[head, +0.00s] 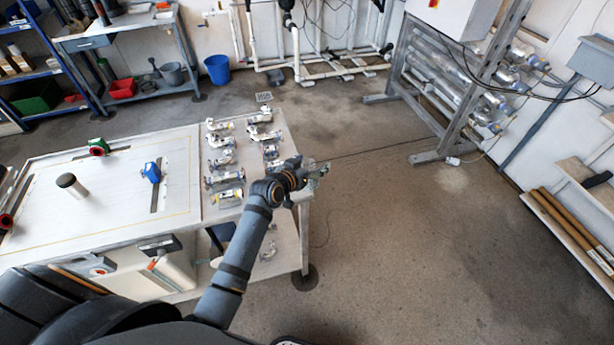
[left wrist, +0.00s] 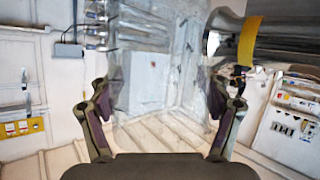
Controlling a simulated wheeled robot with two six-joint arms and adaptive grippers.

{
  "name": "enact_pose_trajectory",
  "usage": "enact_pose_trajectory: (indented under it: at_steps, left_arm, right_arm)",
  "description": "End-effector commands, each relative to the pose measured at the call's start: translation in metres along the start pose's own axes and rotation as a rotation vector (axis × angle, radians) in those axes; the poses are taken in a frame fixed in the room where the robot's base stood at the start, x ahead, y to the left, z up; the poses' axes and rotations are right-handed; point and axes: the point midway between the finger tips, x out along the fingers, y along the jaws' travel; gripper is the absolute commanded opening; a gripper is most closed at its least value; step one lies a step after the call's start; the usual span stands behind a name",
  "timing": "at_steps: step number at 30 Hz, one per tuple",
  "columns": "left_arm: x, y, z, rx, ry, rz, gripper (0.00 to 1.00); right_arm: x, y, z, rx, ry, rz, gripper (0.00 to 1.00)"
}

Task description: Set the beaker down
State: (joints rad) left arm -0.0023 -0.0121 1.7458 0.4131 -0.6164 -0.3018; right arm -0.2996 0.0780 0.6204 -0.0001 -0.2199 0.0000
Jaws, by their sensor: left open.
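A clear, see-through beaker (left wrist: 160,125) shows faintly between the two fingers of my left gripper (left wrist: 162,100) in the left wrist view. The fingers stand wide apart, one on each side of it. I cannot tell whether they touch the glass. In the head view my left gripper (head: 318,168) is at the right edge of the workbench (head: 120,215), partly over the floor. The beaker is too small and clear to make out there. What is under the beaker is not clear. My right gripper is not in view.
Several valve fittings (head: 223,160) lie on the bench's right part, close to my left arm. A dark-topped cylinder (head: 72,186) and a blue clamp (head: 152,172) are farther left. A frame with glass tubes (head: 440,75) stands behind. The floor (head: 400,250) at right is clear.

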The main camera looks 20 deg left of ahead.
Motion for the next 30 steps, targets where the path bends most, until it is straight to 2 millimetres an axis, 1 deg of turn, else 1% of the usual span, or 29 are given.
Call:
enact_pose_trajectory:
  at_steps: [1, 2, 12, 30]
  left_arm:
    - [-0.0001, -0.0001, 0.0002, 0.0, 0.0, 0.0, 0.74]
    - [-0.0002, -0.0001, 0.0002, 0.0, 0.0, 0.0, 0.7]
    - [-0.0003, -0.0002, 0.0005, 0.0, -0.001, 0.0, 0.25]
    - [-0.0004, -0.0002, 0.001, 0.0, -0.002, 0.0, 0.18]
  right_arm:
    - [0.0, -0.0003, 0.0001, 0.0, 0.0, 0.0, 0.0]
    - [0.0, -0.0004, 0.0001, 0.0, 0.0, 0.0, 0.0]
    - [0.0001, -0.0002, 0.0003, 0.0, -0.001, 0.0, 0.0]
    - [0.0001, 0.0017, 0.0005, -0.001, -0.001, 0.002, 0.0]
